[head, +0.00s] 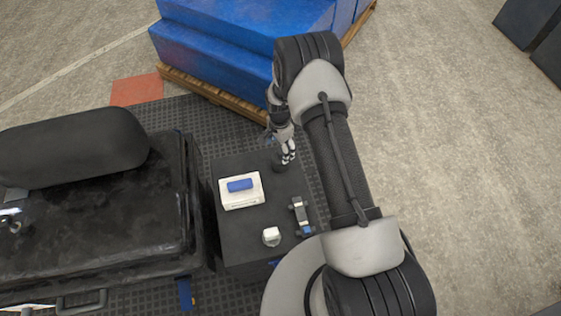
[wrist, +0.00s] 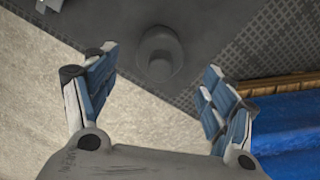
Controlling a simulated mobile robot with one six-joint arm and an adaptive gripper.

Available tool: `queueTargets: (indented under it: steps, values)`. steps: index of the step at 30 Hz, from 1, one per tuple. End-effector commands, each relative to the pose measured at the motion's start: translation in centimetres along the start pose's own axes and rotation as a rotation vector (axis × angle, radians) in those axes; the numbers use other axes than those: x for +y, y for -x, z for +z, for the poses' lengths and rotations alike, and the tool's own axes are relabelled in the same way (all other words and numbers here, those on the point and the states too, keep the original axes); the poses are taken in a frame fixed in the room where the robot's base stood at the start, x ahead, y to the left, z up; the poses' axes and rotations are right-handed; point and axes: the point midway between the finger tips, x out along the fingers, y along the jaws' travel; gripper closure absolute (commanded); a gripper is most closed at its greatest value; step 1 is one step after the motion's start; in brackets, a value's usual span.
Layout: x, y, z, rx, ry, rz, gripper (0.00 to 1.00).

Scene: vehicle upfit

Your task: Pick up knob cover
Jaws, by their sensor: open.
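A dark grey round, stepped piece that looks like the knob cover (wrist: 160,48) stands on a dark surface at the top middle of the wrist view. In the head view it is a small dark shape (head: 280,167) near the far edge of the dark box top, partly hidden by my gripper. My gripper (head: 287,153) is over that far end of the box. In the wrist view my gripper (wrist: 156,64) is open, with its blue-padded fingers spread to either side of the piece and nothing held. I cannot tell how high the fingertips are above it.
On the dark box top (head: 233,250) are a white case with a blue top piece (head: 240,190), a small white block (head: 271,237) and a grey-black device (head: 301,215). A black seat-like unit (head: 100,230) stands left. Blue blocks (head: 210,50) on a wooden pallet stand behind.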

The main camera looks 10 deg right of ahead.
Motion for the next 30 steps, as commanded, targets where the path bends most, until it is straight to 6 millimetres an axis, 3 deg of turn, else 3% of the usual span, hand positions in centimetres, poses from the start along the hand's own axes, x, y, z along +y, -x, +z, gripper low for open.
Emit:
queueTargets:
  steps: [3, 11, 19, 27, 30]
  values:
    - [0.0, -1.8, 0.0, 0.000, 0.000, 0.000, 0.23]
    - [0.0, -3.1, -0.1, 0.000, 0.000, 0.000, 0.23]
    - [0.0, -7.2, -0.3, 0.000, 0.000, 0.000, 0.23]
    - [-0.1, -7.5, -0.3, 0.000, 0.001, -0.001, 0.23]
    - [-0.1, -7.5, -0.3, 0.000, 0.001, -0.001, 0.29]
